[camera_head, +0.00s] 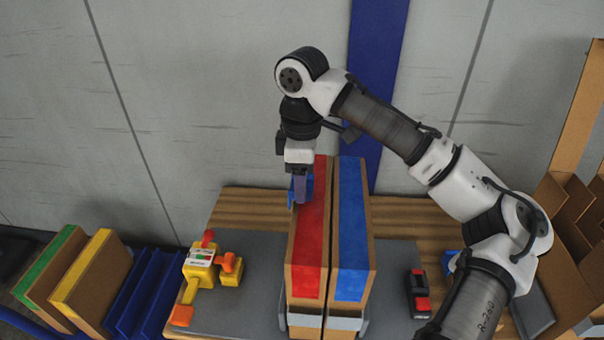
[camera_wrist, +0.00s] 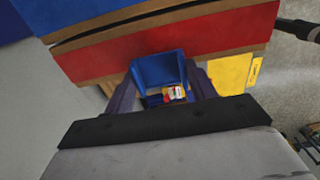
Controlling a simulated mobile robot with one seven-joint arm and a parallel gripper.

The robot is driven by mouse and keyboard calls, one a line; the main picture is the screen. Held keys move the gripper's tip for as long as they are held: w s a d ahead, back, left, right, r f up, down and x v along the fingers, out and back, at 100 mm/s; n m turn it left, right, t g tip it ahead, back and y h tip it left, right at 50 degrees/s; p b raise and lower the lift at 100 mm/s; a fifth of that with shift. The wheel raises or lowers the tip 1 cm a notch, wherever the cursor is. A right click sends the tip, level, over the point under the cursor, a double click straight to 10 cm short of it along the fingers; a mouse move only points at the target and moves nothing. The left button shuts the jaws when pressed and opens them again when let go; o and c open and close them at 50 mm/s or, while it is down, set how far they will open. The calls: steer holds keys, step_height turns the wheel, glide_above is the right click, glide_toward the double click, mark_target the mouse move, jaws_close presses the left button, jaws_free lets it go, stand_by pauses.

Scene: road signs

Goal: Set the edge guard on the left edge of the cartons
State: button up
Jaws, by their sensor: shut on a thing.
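Two narrow cartons stand side by side, one with a red top (camera_head: 312,240) and one with a blue top (camera_head: 351,240). The red top (camera_wrist: 220,40) and blue top (camera_wrist: 90,15) also show in the wrist view. My gripper (camera_head: 301,188) is at the far part of the red carton's left top edge, pointing down. It is shut on a blue edge guard (camera_head: 292,194), which shows between the fingers in the wrist view (camera_wrist: 157,66). The guard is at the red carton's edge; I cannot tell whether it touches the carton. The fingers partly hide it.
A yellow tool (camera_head: 200,272) with orange parts lies on the grey mat left of the cartons. A black and red item (camera_head: 419,293) lies to the right. A blue rack (camera_head: 145,290) and more cartons (camera_head: 85,272) stand at left. Open brown boxes (camera_head: 575,210) stand at right.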

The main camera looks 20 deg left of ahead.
steer(key=shift+f, duration=0.25)
steer(key=o, duration=1)
steer(key=shift+r, duration=0.15)
step_height(320, 180, up, 13)
